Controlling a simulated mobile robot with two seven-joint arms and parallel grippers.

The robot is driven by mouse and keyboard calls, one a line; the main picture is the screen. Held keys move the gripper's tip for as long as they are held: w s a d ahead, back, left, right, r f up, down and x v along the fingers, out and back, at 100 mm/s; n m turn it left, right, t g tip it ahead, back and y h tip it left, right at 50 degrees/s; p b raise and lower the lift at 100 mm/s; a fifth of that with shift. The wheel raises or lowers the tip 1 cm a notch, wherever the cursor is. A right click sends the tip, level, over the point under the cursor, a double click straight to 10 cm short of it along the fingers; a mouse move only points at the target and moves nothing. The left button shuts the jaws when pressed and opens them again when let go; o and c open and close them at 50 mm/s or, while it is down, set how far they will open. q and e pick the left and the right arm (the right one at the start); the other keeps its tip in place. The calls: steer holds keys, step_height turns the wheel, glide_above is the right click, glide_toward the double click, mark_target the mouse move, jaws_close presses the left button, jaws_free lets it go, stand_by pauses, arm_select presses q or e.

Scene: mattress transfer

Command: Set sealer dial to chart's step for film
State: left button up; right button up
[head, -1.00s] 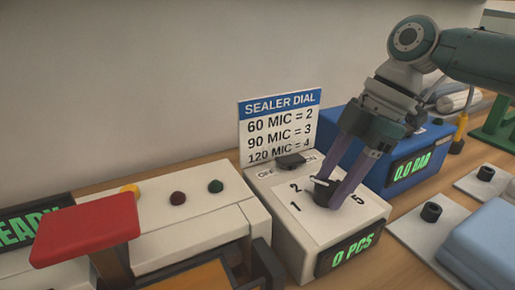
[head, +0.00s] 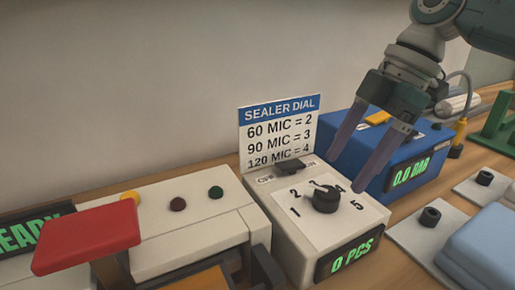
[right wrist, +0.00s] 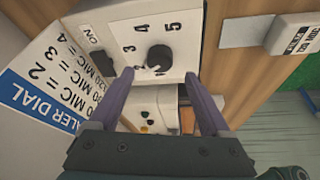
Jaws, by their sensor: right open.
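The black dial (head: 326,198) stands on the white sealer box (head: 290,238), with numbers 1 to 5 around it. I cannot tell surely which number its pointer faces. The chart (head: 280,130) behind reads 60 MIC = 2, 90 MIC = 3, 120 MIC = 4. My right gripper (head: 353,172) is open and empty, above and behind the dial, apart from it. In the right wrist view the dial (right wrist: 159,57) shows beyond the open fingers. A small box (right wrist: 294,36) there has a label that seems to read 120 MIC. My left gripper is out of view.
A black OFF/ON switch (head: 290,167) sits behind the dial. A blue box (head: 395,150) with a 0.0 BAR display is close to the right fingers. A red pad (head: 87,238) and a white machine (head: 190,215) with buttons stand left. Pale plates and a blue block (head: 485,245) lie right.

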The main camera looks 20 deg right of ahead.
steer(key=v, duration=0.4)
steer(key=shift+d+r, duration=0.1)
steer(key=shift+r, duration=0.15)
